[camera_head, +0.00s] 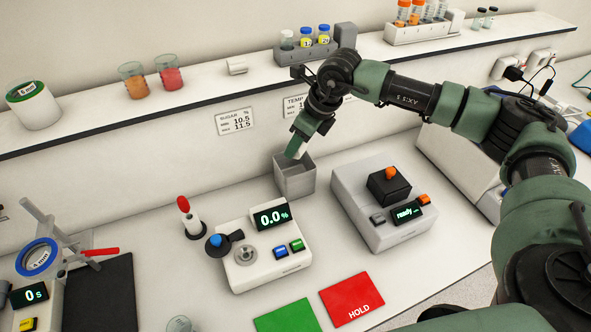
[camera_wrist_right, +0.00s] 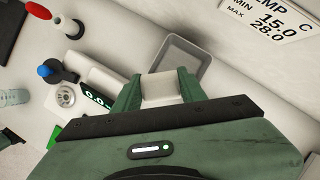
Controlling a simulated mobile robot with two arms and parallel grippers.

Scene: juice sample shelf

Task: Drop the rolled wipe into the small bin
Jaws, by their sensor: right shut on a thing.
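The small bin (camera_head: 296,183) is a grey open-topped square box on the bench, near the wall below the shelf. It also shows in the right wrist view (camera_wrist_right: 190,52), just beyond the fingertips. My right gripper (camera_head: 298,147) points down above the bin's opening. In the right wrist view my right gripper (camera_wrist_right: 160,88) is shut on the white rolled wipe (camera_wrist_right: 161,85), which sits between the green fingers. In the head view only a little of the wipe (camera_head: 295,153) shows under the fingers. My left gripper is not in view.
A device reading ready (camera_head: 378,200) stands to the right. The shelf (camera_head: 215,95) with cups and racks runs behind. Green and red mats lie in front.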

